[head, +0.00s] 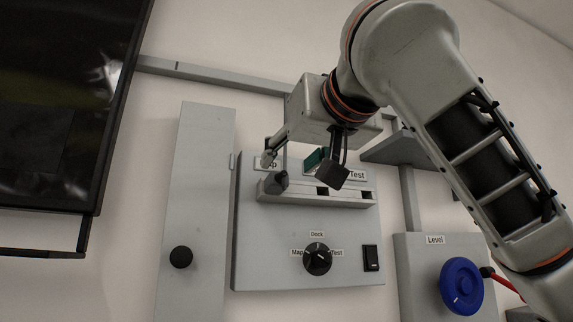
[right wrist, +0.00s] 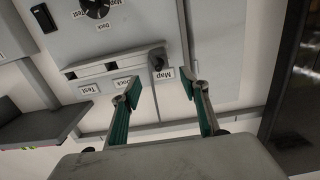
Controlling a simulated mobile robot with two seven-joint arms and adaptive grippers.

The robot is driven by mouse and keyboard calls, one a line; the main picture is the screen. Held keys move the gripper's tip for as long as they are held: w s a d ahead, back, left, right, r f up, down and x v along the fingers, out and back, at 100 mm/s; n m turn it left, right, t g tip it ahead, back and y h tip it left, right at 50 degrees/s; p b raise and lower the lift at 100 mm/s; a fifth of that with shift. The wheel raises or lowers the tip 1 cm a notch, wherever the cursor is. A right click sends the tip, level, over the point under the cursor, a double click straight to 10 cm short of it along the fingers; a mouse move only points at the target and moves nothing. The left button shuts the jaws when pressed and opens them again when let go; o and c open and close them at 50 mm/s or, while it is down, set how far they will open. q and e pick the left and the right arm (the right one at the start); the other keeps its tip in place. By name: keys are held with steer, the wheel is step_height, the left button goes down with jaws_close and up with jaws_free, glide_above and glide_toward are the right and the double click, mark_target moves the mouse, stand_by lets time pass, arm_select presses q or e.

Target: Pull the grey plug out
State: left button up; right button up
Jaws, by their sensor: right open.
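The grey plug (head: 276,183) is dark and sits in the leftmost socket of the pale socket strip (head: 342,200) on the wall panel, below the "Map" label. It also shows in the right wrist view (right wrist: 157,62), where the picture is upside down. My right gripper (head: 292,159) is open in front of the panel, near the top of the strip. In the right wrist view its two green-padded fingers (right wrist: 166,91) are spread apart with nothing between them. The plug appears beyond the fingertips, not between them. My left gripper is not in view.
The strip's other sockets look empty. Below it are a black rotary knob (head: 317,259) and a rocker switch (head: 371,258). A narrow panel with a black knob (head: 181,257) stands left, a dark screen (head: 62,100) farther left, and a blue wheel (head: 462,285) lower right.

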mark_target(280, 172)
steer(key=p+x, duration=0.2)
steer(key=x, duration=0.4)
steer(key=shift+w, duration=0.25)
steer(key=shift+w+a+f, duration=0.15)
steer(key=shift+w+a, duration=0.05)
steer(key=shift+w, duration=0.2)
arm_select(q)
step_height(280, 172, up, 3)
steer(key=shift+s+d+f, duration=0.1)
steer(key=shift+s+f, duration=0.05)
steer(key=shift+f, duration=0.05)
arm_select(e)
steer(key=c, duration=1.2)
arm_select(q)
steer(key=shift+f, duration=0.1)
arm_select(e)
steer(key=shift+o, duration=0.3)
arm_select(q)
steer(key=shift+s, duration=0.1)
arm_select(e)
steer(key=shift+c, duration=0.3)
